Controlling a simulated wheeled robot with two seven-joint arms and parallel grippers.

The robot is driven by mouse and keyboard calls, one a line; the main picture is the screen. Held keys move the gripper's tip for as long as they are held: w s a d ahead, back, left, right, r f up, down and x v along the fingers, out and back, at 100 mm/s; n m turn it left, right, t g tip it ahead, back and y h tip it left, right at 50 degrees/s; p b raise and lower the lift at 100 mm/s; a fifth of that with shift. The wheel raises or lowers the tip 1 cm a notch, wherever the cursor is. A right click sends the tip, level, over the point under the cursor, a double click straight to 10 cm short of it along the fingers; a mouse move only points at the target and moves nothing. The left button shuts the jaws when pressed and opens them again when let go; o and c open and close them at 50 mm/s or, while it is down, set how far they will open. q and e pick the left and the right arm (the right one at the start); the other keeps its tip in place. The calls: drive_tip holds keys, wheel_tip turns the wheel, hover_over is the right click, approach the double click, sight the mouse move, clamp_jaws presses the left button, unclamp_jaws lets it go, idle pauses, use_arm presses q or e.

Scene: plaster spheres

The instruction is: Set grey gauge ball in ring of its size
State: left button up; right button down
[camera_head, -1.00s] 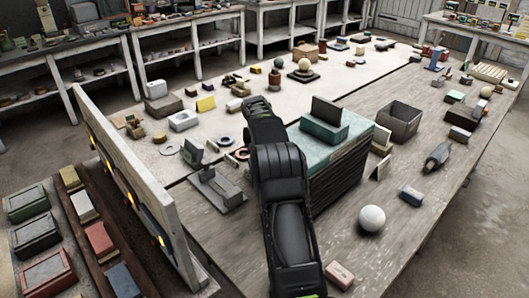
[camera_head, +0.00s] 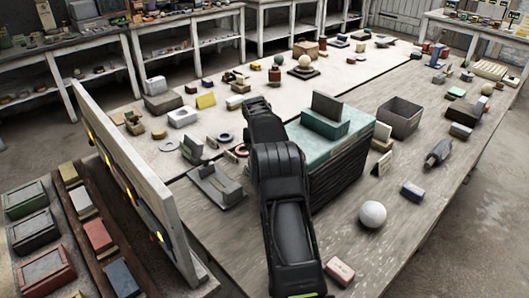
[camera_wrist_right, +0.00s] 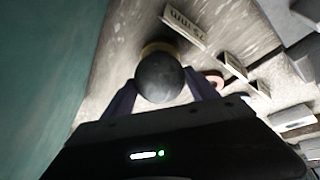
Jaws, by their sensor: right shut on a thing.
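The dark grey ball (camera_wrist_right: 160,77) is between the fingers of my right gripper (camera_wrist_right: 158,92) in the right wrist view, and the gripper is shut on it. A tan ring (camera_wrist_right: 159,47) shows just beyond the ball and is partly covered by it. I cannot tell whether ball and ring touch. A pinkish ring (camera_wrist_right: 213,78) lies to the right. In the head view my right arm hides the gripper and the ball. A grey ring (camera_head: 224,138) and a reddish ring (camera_head: 241,150) lie left of the arm. My left gripper is not in view.
A label card (camera_wrist_right: 184,26) marked in mm stands beyond the tan ring. The teal-topped box stack (camera_head: 345,150) stands close to the right of my arm. A white ball (camera_head: 372,214) and an open grey bin (camera_head: 400,115) are further right. A framed upright panel (camera_head: 135,180) stands at left.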

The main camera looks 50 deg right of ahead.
drive_tip(key=shift+f, duration=0.25)
idle(0.4)
drive_tip(key=shift+c, duration=2.3)
unclamp_jaws()
drive_tip(key=o, duration=0.3)
drive_tip(key=shift+f, duration=0.15)
drive_tip(key=shift+r+p, duration=1.15)
drive_tip(key=shift+r, duration=0.95)
